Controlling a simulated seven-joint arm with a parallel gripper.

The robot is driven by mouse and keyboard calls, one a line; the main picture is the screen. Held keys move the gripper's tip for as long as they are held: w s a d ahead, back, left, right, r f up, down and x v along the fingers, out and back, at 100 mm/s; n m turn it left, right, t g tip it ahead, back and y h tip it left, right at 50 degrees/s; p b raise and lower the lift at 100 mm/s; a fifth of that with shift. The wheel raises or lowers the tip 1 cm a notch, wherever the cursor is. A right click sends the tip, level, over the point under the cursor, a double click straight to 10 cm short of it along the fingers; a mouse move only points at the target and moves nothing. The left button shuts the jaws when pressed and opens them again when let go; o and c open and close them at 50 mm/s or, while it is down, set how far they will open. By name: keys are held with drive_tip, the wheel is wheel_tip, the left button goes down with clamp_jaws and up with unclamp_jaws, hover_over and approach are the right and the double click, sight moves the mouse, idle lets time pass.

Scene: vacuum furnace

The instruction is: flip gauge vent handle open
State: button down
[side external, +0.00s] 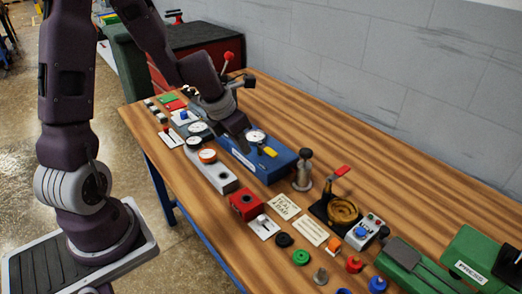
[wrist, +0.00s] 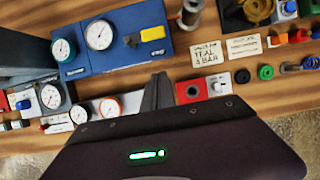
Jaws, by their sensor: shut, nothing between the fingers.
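A blue box (side external: 280,160) stands on the wooden bench; in the wrist view (wrist: 112,58) it carries two round dial gauges. A short yellow handle (side external: 270,152) sits on its top, to the right of the larger white gauge (side external: 256,136). In the wrist view the yellow handle (wrist: 131,40) lies beside that gauge (wrist: 99,34). I take it to be the gauge vent handle. My gripper (side external: 242,146) is shut and empty over the blue box, apart from the handle. In the wrist view my shut fingers (wrist: 158,88) point toward the box's lower edge.
A grey box with an orange-rimmed gauge (side external: 208,156) and a red block (side external: 246,206) stand in front. A knobbed post (side external: 303,170) and a brass-coloured round part (side external: 343,210) stand to the right. Bench behind the blue box is clear.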

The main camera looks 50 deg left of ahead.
sight(267, 149)
drive_tip(key=w+f, duration=0.2)
drive_tip(key=w, duration=0.1)
drive_tip(key=w+f, duration=0.2)
drive_tip(key=w, duration=0.1)
drive_tip(key=shift+f, duration=0.35)
